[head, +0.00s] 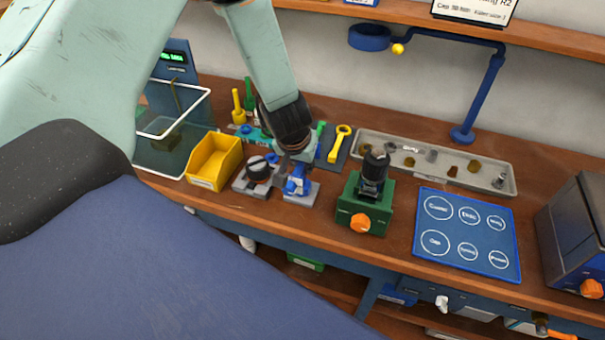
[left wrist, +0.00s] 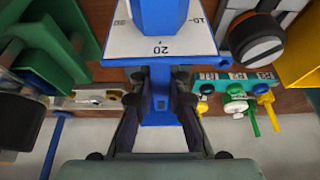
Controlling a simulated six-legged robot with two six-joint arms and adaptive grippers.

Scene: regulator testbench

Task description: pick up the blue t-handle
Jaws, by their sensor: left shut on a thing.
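The blue t-handle (head: 297,185) is at a small light-grey base near the front of the bench. My left gripper (head: 296,168) reaches down onto it from above. In the left wrist view, the dark fingers of my left gripper (left wrist: 160,82) are closed around a blue bar of the t-handle (left wrist: 160,95). A white plate marked 20 lies just beyond, with a blue post standing over it. Whether the t-handle is clear of its base cannot be told. My right gripper is not in view.
A black-knobbed fixture (head: 258,171) and a yellow bin (head: 214,160) stand close on the left. A green fixture with an orange knob (head: 365,203) stands on the right. Further right are a blue mat (head: 467,236) and a grey parts tray (head: 437,157). Yellow and green tools stand behind.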

